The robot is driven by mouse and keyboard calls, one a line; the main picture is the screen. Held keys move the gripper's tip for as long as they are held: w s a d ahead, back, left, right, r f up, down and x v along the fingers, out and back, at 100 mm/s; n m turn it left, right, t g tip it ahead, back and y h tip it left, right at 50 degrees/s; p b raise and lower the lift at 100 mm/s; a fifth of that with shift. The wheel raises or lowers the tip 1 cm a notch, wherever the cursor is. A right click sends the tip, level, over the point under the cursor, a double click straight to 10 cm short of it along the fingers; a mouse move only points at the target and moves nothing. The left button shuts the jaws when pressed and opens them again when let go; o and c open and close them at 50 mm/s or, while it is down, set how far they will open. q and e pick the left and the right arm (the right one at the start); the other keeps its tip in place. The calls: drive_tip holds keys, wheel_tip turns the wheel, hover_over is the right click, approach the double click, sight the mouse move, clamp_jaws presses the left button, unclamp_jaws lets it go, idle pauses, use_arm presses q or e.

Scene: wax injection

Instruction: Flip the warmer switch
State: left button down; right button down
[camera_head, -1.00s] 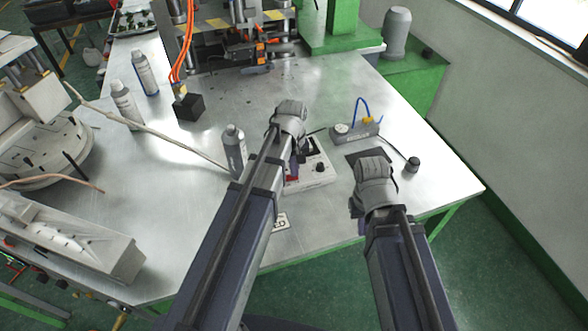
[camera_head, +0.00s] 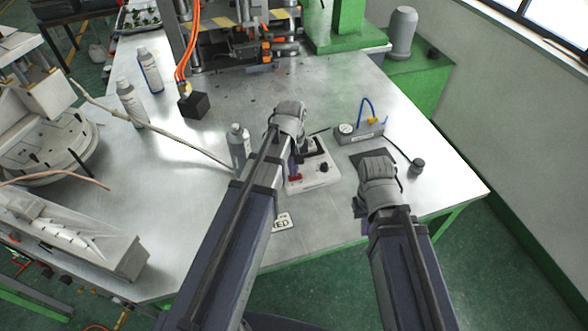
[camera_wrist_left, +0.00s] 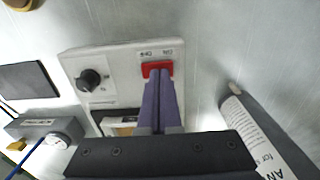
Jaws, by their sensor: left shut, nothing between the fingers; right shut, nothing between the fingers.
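The warmer (camera_head: 322,180) is a white box on the metal table, partly hidden behind my left arm in the head view. It has a black knob (camera_wrist_left: 90,79) and a red switch (camera_wrist_left: 157,66) with small labels above it in the left wrist view. The switch also shows in the head view (camera_head: 295,178). My left gripper (camera_wrist_left: 158,77) is shut and empty, its tips right at the lower edge of the red switch; I cannot tell whether they touch. My right gripper (camera_head: 360,205) is shut and empty, mostly hidden by its wrist, near the table's front edge.
A bottle (camera_head: 238,143) stands close left of the warmer, and also shows in the wrist view (camera_wrist_left: 262,130). A gauge block (camera_head: 360,133) with a blue tube lies behind right. A dark pad (camera_head: 372,155) is by my right wrist. A label plate (camera_head: 283,222) lies in front.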

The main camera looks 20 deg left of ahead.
use_arm(q)
drive_tip(key=shift+r, duration=0.15)
wheel_tip(320, 180, up, 14)
drive_tip(key=p, duration=1.4)
drive_tip(key=shift+a, duration=0.1)
drive_tip(key=shift+w+d, duration=0.45)
drive_tip(key=shift+d, duration=0.15)
drive_tip(key=shift+f, duration=0.25)
wheel_tip(320, 180, down, 14)
drive_tip(key=b, duration=1.4)
drive_tip(key=shift+r, duration=0.1)
